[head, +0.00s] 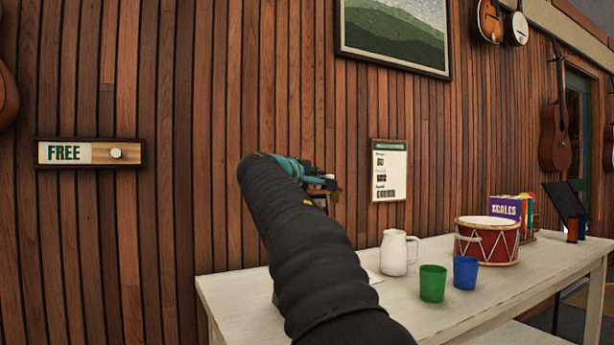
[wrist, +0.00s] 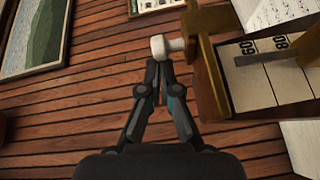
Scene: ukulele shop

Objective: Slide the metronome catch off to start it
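In the wrist view the metronome (wrist: 210,75) is a wooden case at the right, with a pale scale plate (wrist: 262,72) marked 60 and 80. A white round knob on a short pin (wrist: 159,47), apparently the catch, sticks out from its left side. My gripper (wrist: 159,68) has its fingers together with only a thin gap, the tips just below the knob. I cannot tell whether they touch it. No object shows between the fingers. In the head view my gripper (head: 322,183) is above the table, and my arm hides most of the metronome.
A white table (head: 505,292) holds a white jug (head: 395,253), a green cup (head: 432,284), a blue cup (head: 465,273), a red drum (head: 487,242) and books (head: 506,207). A FREE slider sign (head: 90,153) is on the slatted wall. A paper notice (head: 389,170) hangs behind.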

